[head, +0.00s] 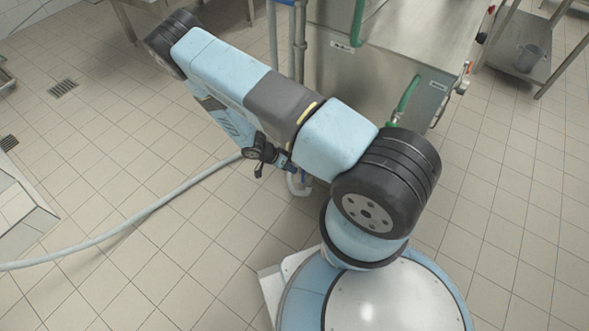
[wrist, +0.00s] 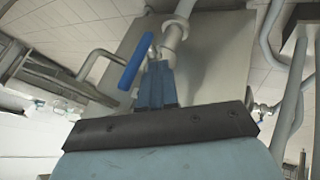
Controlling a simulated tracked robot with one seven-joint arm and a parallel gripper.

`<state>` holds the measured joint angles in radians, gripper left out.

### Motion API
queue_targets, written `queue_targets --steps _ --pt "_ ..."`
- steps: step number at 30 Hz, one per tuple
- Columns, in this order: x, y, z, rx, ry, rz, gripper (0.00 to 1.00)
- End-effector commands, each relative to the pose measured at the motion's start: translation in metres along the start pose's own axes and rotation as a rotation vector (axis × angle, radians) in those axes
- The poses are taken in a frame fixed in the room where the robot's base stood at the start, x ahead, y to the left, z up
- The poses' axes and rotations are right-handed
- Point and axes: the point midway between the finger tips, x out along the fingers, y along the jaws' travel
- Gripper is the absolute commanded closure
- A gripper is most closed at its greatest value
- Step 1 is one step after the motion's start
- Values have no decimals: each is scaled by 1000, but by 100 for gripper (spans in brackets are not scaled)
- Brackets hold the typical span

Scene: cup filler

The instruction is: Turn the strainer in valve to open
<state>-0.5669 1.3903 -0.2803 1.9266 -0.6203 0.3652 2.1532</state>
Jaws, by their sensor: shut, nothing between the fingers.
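A blue lever handle (wrist: 136,62) shows in the wrist view, slanting beside a pale vertical pipe (wrist: 174,42). It looks like a valve handle, but I cannot read any label naming it as the strainer in valve. My gripper (wrist: 158,68) has its two blue fingers together, with nothing between them. The fingertips appear just right of the lever; I cannot tell whether they touch it.
A steel machine (head: 390,50) with green pipes (head: 406,100) stands beyond my arm. Vertical pipes (head: 299,40) run along its left side. A grey hose (head: 130,222) crosses the floor at left. A steel shelf (head: 515,45) is at right. Tiled floor between is clear.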

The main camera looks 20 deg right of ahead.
Motion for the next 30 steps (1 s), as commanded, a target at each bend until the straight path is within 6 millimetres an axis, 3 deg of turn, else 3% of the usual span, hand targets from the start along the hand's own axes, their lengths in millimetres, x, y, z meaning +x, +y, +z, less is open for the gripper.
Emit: queue_targets --steps 3,12,18,30 --pt "-6 -15 -1 10 -4 5 100" --pt "-70 -12 1 1 0 -2 100" --pt "-98 -10 2 0 0 -1 100" --pt "-109 -8 0 2 -1 2 100"
